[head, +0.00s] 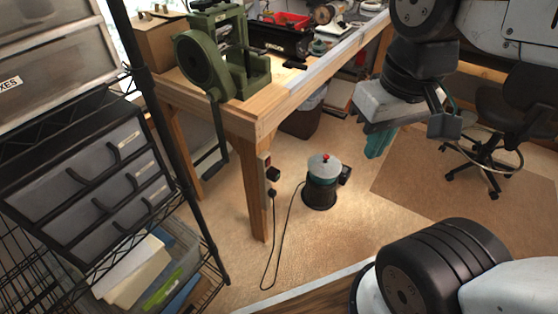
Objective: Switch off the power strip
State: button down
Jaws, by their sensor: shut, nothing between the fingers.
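The power strip (267,169) is a small, narrow unit fixed upright to the front leg of the wooden workbench in the head view. A small reddish spot shows near its top, too small to read as a switch position. Dark plugs sit at its middle and lower end, and a black cord hangs from it to the floor. My gripper (445,126) is at the upper right, shut and empty. It is well to the right of the strip and apart from it, with open floor showing between them.
A round machine (322,184) with a red knob stands on the floor right of the leg. The workbench (262,115) carries a green press (222,55). A drawer shelf (110,175) stands left, an office chair (505,115) right. The floor between is mostly clear.

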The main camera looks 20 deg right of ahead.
jog(key=w+a+f+m+y, duration=0.3)
jog(key=w+f+m+y, duration=0.1)
jog(key=w, duration=0.3)
jog(key=w+a+f+m+t+y, duration=0.1)
jog(key=w+a+f+m+y, duration=0.1)
jog(key=w+f+m+y, duration=0.25)
jog(key=w+a+f+m+y, duration=0.25)
jog(key=w+m, duration=0.25)
jog(key=w, duration=0.3)
jog(key=w+d+f+m+t+h, duration=0.1)
jog(key=w+d+f+m+t, duration=0.1)
jog(key=f, duration=0.6)
jog(key=w+d+f+m+t+h, duration=0.2)
jog(key=w+d+f+m, duration=0.2)
jog(key=d+f+m, duration=0.2)
jog(key=w+d+f+m+t+h, duration=0.1)
jog(key=w+d+f+m+t, duration=0.1)
jog(key=f+m, duration=0.5)
notch_tip(320, 180, down, 3)
jog(key=shift+w+d+r+h, duration=0.1)
jog(key=shift+w+d+h, duration=0.35)
jog(key=shift+d, duration=0.45)
